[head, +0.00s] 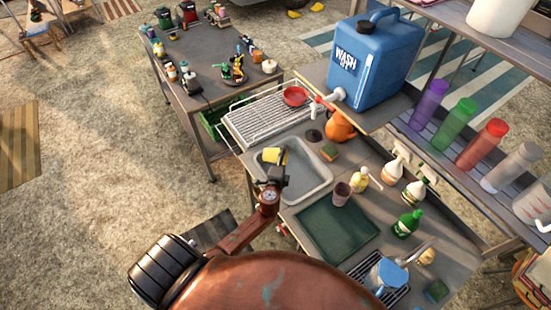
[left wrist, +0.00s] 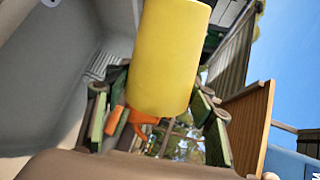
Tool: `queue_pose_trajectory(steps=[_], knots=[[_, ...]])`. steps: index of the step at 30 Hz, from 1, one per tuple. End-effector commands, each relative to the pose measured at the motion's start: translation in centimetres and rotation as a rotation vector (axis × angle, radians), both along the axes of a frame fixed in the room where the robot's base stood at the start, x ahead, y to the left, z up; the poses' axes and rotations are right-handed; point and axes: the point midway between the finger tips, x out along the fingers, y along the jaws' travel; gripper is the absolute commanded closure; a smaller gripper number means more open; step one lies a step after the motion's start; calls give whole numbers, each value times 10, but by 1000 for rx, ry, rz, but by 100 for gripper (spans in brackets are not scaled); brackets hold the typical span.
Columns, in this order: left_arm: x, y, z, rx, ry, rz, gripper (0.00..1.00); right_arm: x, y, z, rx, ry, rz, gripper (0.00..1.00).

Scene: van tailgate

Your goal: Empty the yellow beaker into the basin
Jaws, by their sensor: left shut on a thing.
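The yellow beaker (head: 270,155) is held over the left part of the grey sink basin (head: 312,178) in the head view. It looks tipped; its contents cannot be seen. My left gripper (head: 273,173) is shut on it. In the left wrist view the beaker (left wrist: 172,55) fills the upper middle, between the two green-padded fingers (left wrist: 160,118). A grey surface at the left of that view looks like the basin wall (left wrist: 45,75). My right gripper is not in view.
A blue wash container (head: 375,62) with a tap stands behind the basin. An orange jug (head: 341,127), a dark cup (head: 342,194) and spray bottles (head: 395,165) stand to the right. A wire rack (head: 265,118) with a red bowl (head: 295,96) lies beyond. A green mat (head: 338,232) lies nearer.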

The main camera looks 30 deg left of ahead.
Motion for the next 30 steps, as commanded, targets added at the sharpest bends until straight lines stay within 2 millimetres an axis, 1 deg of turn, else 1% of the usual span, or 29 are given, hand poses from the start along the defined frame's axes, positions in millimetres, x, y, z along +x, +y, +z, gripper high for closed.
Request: queue_pose_trajectory(steps=[1, 5, 7, 12, 15, 18, 22, 30], knots=[[-1, -1, -5, -93, -40, 0, 72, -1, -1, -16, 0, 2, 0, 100], [-1, -1, 3, -370, -154, 2, 72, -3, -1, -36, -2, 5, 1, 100], [-1, -1, 8, -535, -223, 2, 72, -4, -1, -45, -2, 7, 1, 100], [0, -1, 23, -915, -380, 1, 72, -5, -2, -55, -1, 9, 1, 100], [0, -1, 32, -1126, -468, 1, 72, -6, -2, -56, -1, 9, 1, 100], [0, -1, 38, -1291, -536, -1, 72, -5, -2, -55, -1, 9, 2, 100], [0, 0, 40, -1386, -575, -1, 72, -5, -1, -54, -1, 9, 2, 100], [0, 0, 40, -1389, -575, -1, 72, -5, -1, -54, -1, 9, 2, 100]])
